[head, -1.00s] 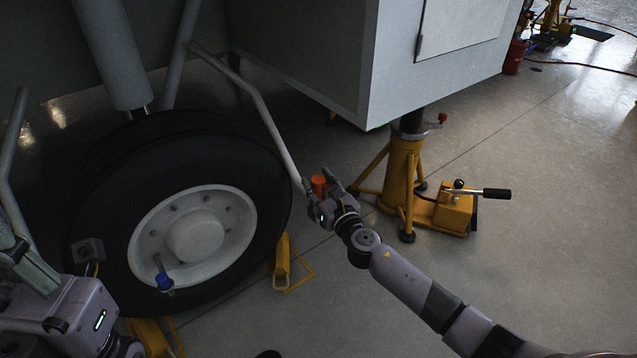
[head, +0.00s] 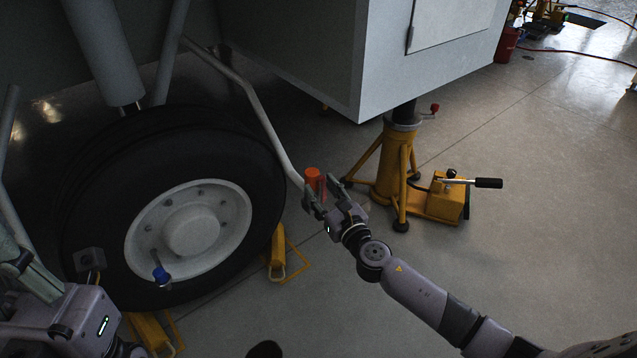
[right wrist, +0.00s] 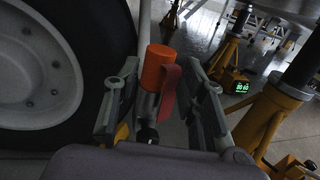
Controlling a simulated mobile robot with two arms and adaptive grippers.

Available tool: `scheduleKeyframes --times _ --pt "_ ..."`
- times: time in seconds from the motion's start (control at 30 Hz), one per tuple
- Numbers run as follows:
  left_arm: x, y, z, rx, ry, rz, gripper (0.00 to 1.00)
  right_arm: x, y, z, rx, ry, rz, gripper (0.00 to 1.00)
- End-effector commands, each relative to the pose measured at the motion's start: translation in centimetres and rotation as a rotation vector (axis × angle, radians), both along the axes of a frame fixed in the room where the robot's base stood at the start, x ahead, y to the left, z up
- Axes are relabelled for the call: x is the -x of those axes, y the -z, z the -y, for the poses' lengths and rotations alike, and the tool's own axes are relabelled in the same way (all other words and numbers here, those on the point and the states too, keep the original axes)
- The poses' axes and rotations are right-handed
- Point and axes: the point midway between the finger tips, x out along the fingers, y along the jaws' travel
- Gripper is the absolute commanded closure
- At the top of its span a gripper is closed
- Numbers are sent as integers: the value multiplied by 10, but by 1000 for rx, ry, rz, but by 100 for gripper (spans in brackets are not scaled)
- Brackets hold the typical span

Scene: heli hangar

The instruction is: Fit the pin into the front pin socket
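The pin (head: 313,179) has an orange head, and in the right wrist view (right wrist: 157,68) a red ribbon hangs from it. It stands roughly upright by the lower end of the grey strut, a grey cylindrical part showing below its head. Whether it is seated in the front socket is hidden. My right gripper (head: 325,190) is open around the pin; its fingers (right wrist: 160,108) stand on either side, with gaps between them and the pin. My left gripper (head: 22,262) is at the left edge, partly cut off; its opening is not clear.
A large black tyre (head: 265,190) stands left of the pin. A grey strut (head: 262,112) runs down to the pin. A yellow jack (head: 392,165) with a pump lever (head: 487,183) stands to the right. Yellow chocks (head: 277,252) lie by the wheel. Floor at lower right is clear.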

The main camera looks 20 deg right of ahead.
Motion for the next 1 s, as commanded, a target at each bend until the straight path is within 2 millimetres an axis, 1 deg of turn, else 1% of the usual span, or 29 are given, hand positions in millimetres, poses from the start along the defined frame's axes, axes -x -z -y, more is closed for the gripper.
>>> scheduleKeyframes --times 0.4,0.6,0.73,1.0 --pt "1 3 0 0 1 -11 100 34 1 5 1 1 -2 62" --pt "0 3 0 -2 1 -13 100 48 1 7 0 1 -1 62" --pt "0 3 0 -2 1 -13 100 51 0 7 0 0 0 62" --pt "0 3 0 -2 1 -13 100 51 0 7 0 1 0 62"
